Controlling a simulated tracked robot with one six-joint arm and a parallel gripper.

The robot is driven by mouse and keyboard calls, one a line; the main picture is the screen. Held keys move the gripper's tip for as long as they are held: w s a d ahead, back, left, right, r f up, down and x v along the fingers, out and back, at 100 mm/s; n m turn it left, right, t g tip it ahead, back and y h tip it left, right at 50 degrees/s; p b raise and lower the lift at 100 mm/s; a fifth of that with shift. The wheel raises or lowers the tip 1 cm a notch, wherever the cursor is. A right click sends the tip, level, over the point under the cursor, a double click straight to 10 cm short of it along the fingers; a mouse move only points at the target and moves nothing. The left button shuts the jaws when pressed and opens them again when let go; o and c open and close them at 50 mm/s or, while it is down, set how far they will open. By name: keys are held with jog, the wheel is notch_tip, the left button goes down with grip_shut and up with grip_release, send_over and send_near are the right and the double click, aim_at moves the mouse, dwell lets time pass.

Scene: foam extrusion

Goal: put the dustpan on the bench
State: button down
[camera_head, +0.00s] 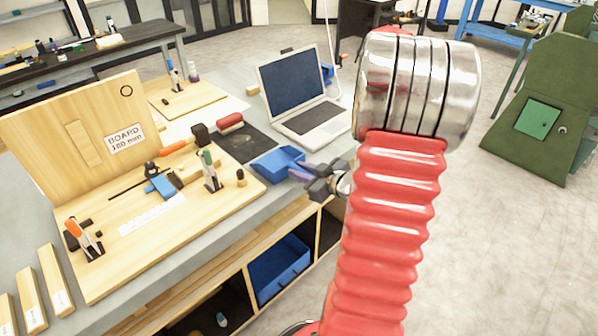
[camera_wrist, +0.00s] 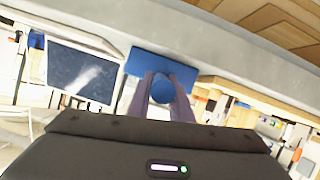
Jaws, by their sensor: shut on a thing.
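The blue dustpan (camera_head: 278,163) is at the front edge of the grey bench (camera_head: 190,247) in the head view, between the wooden board and the laptop. I cannot tell whether it touches the bench top or is held just above it. My gripper (camera_head: 303,172) reaches in from the right and is shut on the dustpan's handle. In the wrist view the fingers (camera_wrist: 163,98) close around the round blue handle, with the flat blue pan (camera_wrist: 150,63) beyond them. The fingers hide part of the handle.
An open laptop (camera_head: 310,115) stands behind the dustpan. A dark mat (camera_head: 240,143) with a red-topped item lies left of it. A wooden board (camera_head: 140,235) with tools and an upright panel fills the bench's left side. A blue bin (camera_head: 280,268) sits on the shelf below.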

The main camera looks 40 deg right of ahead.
jog(key=c, duration=1.6)
grip_release()
jog(key=v, duration=1.2)
